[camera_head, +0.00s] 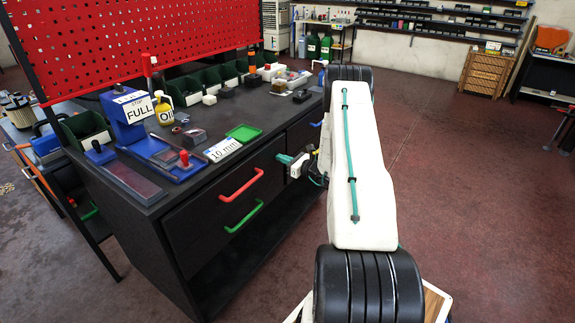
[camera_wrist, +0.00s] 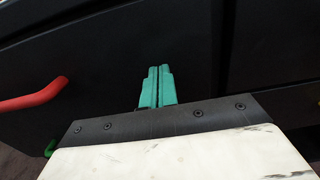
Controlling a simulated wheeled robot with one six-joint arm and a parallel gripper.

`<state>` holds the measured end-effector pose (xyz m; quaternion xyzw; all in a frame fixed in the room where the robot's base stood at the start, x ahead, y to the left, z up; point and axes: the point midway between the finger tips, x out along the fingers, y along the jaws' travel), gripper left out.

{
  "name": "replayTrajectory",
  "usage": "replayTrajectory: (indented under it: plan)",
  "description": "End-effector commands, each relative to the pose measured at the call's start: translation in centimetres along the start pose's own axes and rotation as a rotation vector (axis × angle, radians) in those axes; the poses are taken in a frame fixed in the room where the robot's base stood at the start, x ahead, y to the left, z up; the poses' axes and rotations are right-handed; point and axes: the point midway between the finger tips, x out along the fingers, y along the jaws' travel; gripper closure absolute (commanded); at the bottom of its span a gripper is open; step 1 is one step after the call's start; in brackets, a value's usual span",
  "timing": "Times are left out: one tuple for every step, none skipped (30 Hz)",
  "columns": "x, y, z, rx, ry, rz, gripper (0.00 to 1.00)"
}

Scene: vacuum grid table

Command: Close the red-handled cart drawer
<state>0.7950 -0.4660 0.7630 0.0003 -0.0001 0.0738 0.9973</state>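The black cart drawer (camera_head: 205,203) has a red bar handle (camera_head: 241,185) on its front. In the head view no clear gap shows between its front and the cart body, so I cannot tell how far out it is. My gripper (camera_head: 285,158) has teal fingers and is near the right end of the drawer front, right of the red handle. In the wrist view my gripper (camera_wrist: 157,72) has its fingers together with nothing between them, pointing at the dark front. The red handle (camera_wrist: 33,93) is at the left there. I cannot tell whether the fingertips touch the panel.
A green handle (camera_head: 244,216) sits below the red one; it shows partly in the wrist view (camera_wrist: 50,148). The cart top (camera_head: 262,119) carries a blue press (camera_head: 128,118), a green tray (camera_head: 243,132) and several bins. Open floor (camera_head: 455,190) lies to the right.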

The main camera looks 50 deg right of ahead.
Motion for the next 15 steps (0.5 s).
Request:
replayTrajectory:
  plan:
    - [0.5, 0.0, 0.0, 0.000, 0.000, 0.000, 1.00]
    - [0.8, 0.0, 0.0, 0.000, 0.001, 0.000, 1.00]
    - [1.0, 0.0, 0.0, -0.001, 0.001, 0.000, 1.00]
    - [1.2, 0.0, 0.0, -0.001, 0.000, 0.000, 1.00]
    - [1.4, 0.0, 0.0, -0.001, 0.000, 0.000, 1.00]
    - [1.6, 0.0, 0.0, -0.001, 0.000, 0.001, 1.00]
    - [1.7, 0.0, 0.0, -0.001, 0.000, 0.001, 1.00]
    - [1.8, 0.0, 0.0, -0.001, 0.000, 0.001, 1.00]
    - [1.9, 0.0, 0.0, -0.002, 0.000, 0.001, 1.00]
    - [1.9, 0.0, 0.0, -0.002, 0.000, 0.001, 1.00]
    - [2.0, 0.0, 0.1, -0.002, 0.000, 0.001, 1.00]
    - [2.0, 0.1, 0.1, -0.003, 0.000, 0.002, 1.00]
    - [2.1, 0.1, 0.1, -0.003, -0.001, 0.003, 1.00]
    - [2.1, 0.1, 0.1, -0.003, -0.001, 0.003, 1.00]
    - [2.2, 0.2, 0.1, -0.004, -0.001, 0.004, 1.00]
